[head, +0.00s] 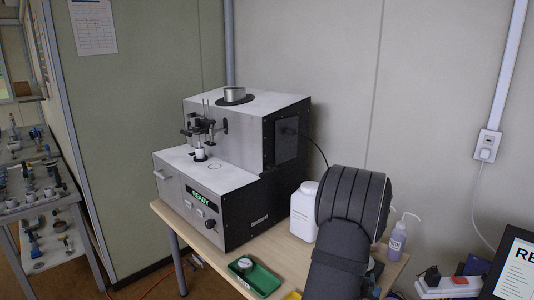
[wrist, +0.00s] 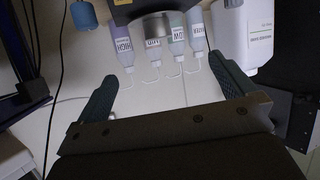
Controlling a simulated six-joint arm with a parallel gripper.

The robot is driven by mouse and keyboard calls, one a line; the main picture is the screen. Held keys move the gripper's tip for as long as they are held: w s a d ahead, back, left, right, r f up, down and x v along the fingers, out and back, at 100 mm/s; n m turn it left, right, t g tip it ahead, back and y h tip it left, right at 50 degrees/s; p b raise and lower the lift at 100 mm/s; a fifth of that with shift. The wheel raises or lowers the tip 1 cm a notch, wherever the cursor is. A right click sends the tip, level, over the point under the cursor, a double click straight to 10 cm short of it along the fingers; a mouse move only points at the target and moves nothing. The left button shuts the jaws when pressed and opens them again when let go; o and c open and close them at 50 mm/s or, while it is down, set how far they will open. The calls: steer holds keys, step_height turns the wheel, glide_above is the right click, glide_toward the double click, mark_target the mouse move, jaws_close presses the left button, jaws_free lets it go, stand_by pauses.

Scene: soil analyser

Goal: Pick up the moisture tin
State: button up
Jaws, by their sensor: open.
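A small round metal tin with a pale top (head: 245,263) sits in a green tray on the wooden bench, in the head view. A wider metal tin (head: 234,94) stands on a dark disc on top of the analyser. I cannot tell from the pictures which one is the moisture tin. My gripper (wrist: 166,72) is open, with nothing between its fingers, and faces a row of wash bottles (wrist: 173,35). My dark arm hides the gripper in the head view. The green tray is not seen in the wrist view.
The analyser (head: 225,209) shows READY. A white jug (head: 304,210) stands between it and my arm; a wash bottle (head: 397,242) stands right of my arm. A power strip (head: 450,288) and a screen (head: 518,270) are at the right. Bench beside the analyser is partly clear.

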steer(key=c, duration=0.5)
steer(key=shift+o, duration=0.2)
steer(key=w+m, duration=0.1)
steer(key=w, duration=0.3)
steer(key=w+d+m+g+y, duration=0.1)
steer(key=w, duration=0.3)
steer(key=w+m+g, duration=0.1)
steer(key=w, duration=0.3)
steer(key=shift+d+f+y, duration=0.35)
steer(key=shift+d+y, duration=0.05)
steer(key=w+r+m+g, duration=0.7)
steer(key=w+m, duration=0.1)
steer(key=w, duration=0.1)
step_height(320, 180, up, 4)
steer(key=s+m+g, duration=0.3)
steer(key=m+g, duration=0.1)
steer(key=m, duration=0.2)
steer(key=x, duration=1.7)
steer(key=shift+s+d, duration=0.25)
steer(key=shift+s, duration=0.1)
